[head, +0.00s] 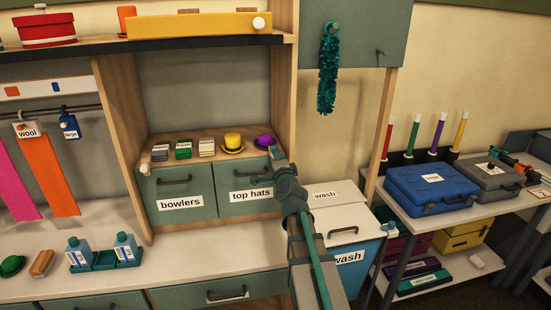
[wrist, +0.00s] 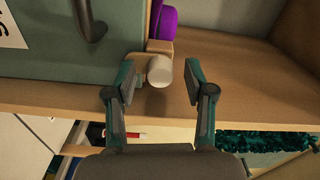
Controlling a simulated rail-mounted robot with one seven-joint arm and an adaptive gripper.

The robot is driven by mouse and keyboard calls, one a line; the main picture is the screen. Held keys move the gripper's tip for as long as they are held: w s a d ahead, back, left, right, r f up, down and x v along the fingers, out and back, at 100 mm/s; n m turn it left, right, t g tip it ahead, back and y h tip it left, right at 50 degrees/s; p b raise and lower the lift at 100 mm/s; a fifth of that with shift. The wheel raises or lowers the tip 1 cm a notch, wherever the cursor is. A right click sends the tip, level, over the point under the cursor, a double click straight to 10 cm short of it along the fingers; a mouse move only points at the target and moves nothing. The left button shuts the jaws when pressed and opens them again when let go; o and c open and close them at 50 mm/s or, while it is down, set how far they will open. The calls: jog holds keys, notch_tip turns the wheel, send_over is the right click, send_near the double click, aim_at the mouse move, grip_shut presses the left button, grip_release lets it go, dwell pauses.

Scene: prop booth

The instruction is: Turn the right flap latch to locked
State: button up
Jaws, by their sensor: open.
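The right flap latch shows in the wrist view as a pale round knob (wrist: 159,72) on a tan mount, at the edge of the teal top hats flap (wrist: 60,40). My gripper (wrist: 158,80) is open, with one finger on each side of the knob and visible space between. In the head view my gripper (head: 272,152) is at the top right corner of the top hats flap (head: 247,202) and hides the right latch. The left latch (head: 145,168) shows beside the bowlers flap (head: 178,184). I cannot tell whether the right latch is locked.
A purple hat (head: 264,141) sits on the ledge close to my gripper, with a yellow hat (head: 232,142) to its left. A wooden upright (head: 285,100) stands just right of my gripper. A teal boa (head: 328,75) hangs from the cabinet door at upper right.

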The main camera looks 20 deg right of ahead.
jog(key=v, duration=0.7)
jog(key=shift+s, duration=0.1)
